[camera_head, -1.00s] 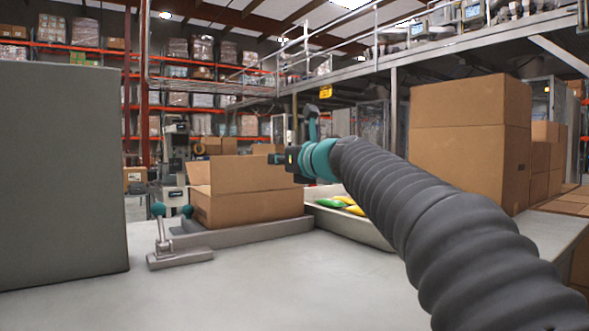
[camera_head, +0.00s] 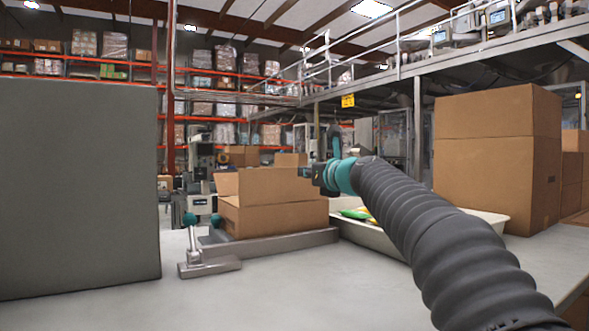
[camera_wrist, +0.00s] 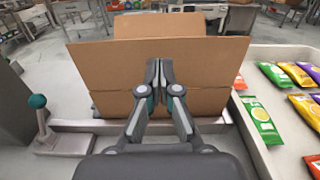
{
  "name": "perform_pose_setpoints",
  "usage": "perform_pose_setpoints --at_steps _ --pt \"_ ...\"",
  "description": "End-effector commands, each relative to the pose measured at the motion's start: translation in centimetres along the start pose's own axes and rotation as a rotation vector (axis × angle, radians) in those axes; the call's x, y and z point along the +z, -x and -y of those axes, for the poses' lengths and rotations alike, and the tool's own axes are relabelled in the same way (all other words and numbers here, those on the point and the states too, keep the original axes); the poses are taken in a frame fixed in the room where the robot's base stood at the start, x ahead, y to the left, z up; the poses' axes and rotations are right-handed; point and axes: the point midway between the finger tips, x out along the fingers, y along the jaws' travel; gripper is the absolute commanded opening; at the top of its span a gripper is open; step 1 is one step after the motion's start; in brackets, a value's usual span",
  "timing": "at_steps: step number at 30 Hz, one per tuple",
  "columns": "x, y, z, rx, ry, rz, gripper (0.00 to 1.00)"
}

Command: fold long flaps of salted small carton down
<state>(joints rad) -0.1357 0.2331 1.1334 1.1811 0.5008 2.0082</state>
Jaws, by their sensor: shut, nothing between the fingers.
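The small carton (camera_head: 280,217) is brown and sits on a grey metal bed on the table, its top open. A wide flap (camera_head: 282,186) stands raised along its near side in the head view; a narrower flap (camera_head: 227,184) leans out at the left. In the wrist view, a wide flap (camera_wrist: 105,70) faces me, and another flap (camera_wrist: 160,25) rises beyond it. My gripper (camera_wrist: 158,72) is shut and empty, in front of the wide flap in that view. I cannot tell whether it touches. The carton's inside is hidden.
A clamp with a teal knob (camera_wrist: 37,101) stands left of the carton. A pale tray (camera_wrist: 237,88) with colourful packets (camera_wrist: 258,118) is on the right. A tall carton (camera_head: 490,155) stands behind the tray. A grey panel (camera_head: 80,190) blocks the left.

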Motion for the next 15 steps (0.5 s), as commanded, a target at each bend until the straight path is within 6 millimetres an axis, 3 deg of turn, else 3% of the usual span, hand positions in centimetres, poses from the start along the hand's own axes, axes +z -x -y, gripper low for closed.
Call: perform_pose_setpoints --at_steps 6,15 --pt "0.1 -3.5 0.1 0.0 -0.001 -0.001 0.0" --pt "0.0 -5.8 0.2 -0.003 0.0 -0.001 0.0"
